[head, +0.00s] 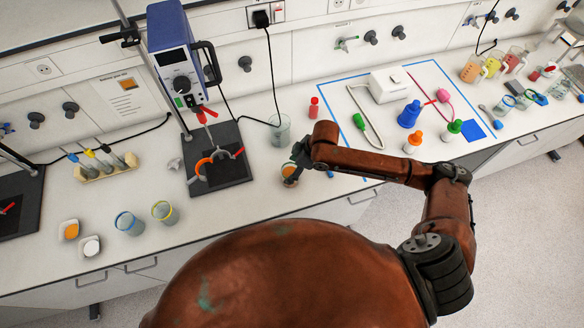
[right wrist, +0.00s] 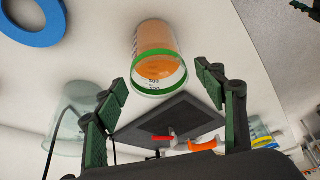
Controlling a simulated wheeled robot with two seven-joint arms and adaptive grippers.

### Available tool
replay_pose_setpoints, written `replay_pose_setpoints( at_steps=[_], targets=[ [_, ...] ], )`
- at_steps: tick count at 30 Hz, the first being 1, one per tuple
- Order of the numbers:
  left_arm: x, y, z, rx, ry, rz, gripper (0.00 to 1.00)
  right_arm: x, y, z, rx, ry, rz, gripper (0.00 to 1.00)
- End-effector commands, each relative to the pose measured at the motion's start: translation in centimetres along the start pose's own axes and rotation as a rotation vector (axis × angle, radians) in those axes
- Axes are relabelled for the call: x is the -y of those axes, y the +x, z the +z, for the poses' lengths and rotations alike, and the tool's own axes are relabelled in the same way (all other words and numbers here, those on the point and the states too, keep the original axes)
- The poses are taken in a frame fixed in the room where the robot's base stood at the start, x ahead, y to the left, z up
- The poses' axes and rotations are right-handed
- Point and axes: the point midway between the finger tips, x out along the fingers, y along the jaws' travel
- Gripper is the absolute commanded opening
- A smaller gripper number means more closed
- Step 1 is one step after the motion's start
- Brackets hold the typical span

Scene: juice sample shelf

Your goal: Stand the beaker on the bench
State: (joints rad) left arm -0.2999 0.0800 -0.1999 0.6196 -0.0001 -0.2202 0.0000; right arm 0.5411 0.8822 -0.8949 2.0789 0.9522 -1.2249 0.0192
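A beaker with orange contents and a green band near its rim shows in the right wrist view (right wrist: 157,45). In the head view the beaker (head: 290,174) appears upright on the bench (head: 235,208), near its front edge. My right gripper (right wrist: 170,92) is open. Its two fingers are spread, with the beaker just past the gap between their tips and no finger visibly touching it. In the head view the right gripper (head: 298,158) is right by the beaker and partly covers it. My left gripper is in neither view.
A clear beaker (head: 278,130) stands behind the gripper; a dark stand base (head: 222,172) with an orange ring lies to the left. Blue-rimmed (head: 129,224) and yellow-rimmed (head: 165,212) beakers stand further left. A blue-outlined area (head: 335,95) with bottles lies to the right.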

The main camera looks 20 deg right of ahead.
Motion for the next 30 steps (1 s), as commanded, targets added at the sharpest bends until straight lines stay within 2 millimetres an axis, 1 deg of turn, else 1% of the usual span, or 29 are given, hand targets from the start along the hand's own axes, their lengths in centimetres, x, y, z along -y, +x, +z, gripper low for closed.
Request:
replay_pose_setpoints(
  at_steps=[8,11,14,21,24,27,30],
  targets=[
    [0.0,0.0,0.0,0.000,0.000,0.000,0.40,0.0,-0.1,-0.1,0.000,0.000,0.001,0.65],
    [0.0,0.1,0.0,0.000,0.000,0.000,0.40,-0.1,-0.8,-0.1,-0.001,-0.001,0.002,0.65],
    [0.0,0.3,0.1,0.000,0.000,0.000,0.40,-0.1,-2.1,-0.1,-0.001,-0.001,0.003,0.65],
    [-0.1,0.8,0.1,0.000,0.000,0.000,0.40,-0.1,-7.2,-0.1,0.000,-0.002,0.004,0.65],
    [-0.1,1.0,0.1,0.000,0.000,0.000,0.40,-0.1,-9.2,-0.1,-0.001,0.000,0.004,0.65],
    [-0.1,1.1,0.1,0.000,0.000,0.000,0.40,-0.1,-10.7,-0.1,0.000,-0.001,0.003,0.65],
    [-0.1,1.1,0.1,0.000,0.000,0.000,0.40,-0.1,-11.6,-0.1,0.000,0.000,0.002,0.65]
  ],
)
